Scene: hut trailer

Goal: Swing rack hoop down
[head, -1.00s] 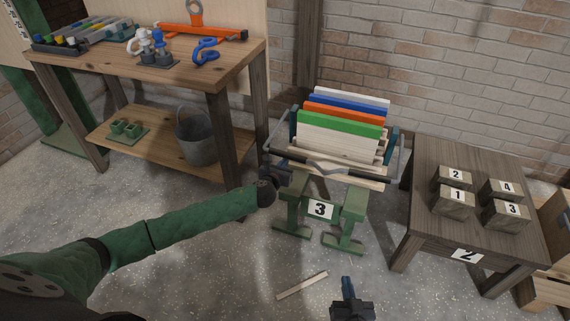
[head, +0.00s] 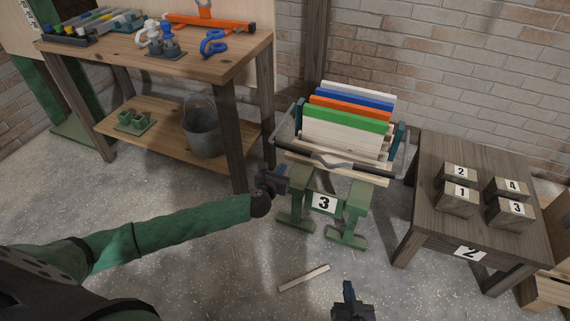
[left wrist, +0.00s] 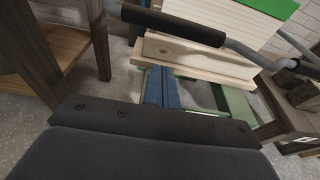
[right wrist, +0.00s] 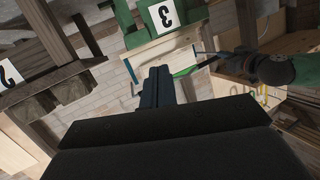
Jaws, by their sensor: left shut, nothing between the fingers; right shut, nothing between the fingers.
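The rack (head: 323,203) is a green stand marked 3, with white, blue, orange and green boards standing in it. Its grey metal hoop (head: 404,155) goes around the sides and across the front, low against the wooden front bar. The hoop has black grips (head: 300,152); one shows close up in the left wrist view (left wrist: 175,24). My left gripper (head: 286,183) is shut and empty, just below and left of the hoop's front, apart from it. My right gripper (head: 348,287) is shut and empty, low in front of the rack.
A workbench (head: 225,65) with tools stands at the left, a bucket (head: 201,130) on its lower shelf. A dark table (head: 430,205) with numbered blocks stands close at the right. A loose wooden strip (head: 304,277) lies on the floor, which is otherwise clear in front.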

